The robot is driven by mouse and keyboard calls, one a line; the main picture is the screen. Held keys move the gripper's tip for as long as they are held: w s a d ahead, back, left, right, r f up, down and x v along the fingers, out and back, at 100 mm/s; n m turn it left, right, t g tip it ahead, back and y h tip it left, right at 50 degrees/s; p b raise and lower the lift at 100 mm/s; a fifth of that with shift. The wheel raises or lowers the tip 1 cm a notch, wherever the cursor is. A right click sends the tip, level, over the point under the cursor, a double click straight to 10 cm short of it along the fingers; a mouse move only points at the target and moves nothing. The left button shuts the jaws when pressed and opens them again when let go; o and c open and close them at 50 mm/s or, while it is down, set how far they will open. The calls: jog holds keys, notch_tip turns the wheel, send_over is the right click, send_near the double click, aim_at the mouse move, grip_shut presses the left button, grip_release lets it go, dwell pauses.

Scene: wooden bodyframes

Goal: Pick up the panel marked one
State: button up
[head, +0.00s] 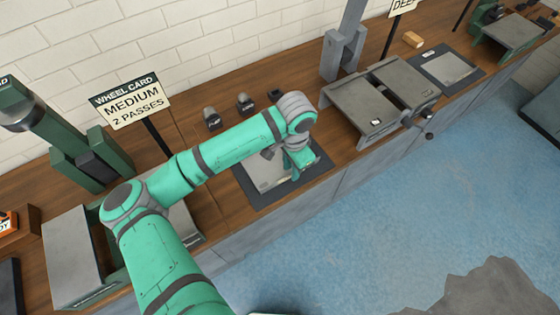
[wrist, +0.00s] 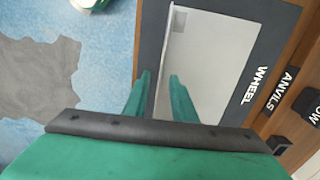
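A flat grey panel (head: 262,172) lies on a dark mat on the wooden bench in the head view; my gripper partly covers it. In the head view my gripper (head: 297,165) points down at the panel's right side. I cannot tell whether the fingers touch it. Another grey panel (head: 447,68) lies on a mat farther right.
A grey wheel machine (head: 375,98) stands right of the mat. Several small anvil parts (head: 245,103) stand behind it. A "MEDIUM 2 PASSES" card (head: 133,102) and a green machine (head: 75,150) are at left. The blue floor (head: 400,210) in front is open.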

jog(key=shift+f, duration=0.55)
grip_shut()
jog(key=shift+r, duration=0.1)
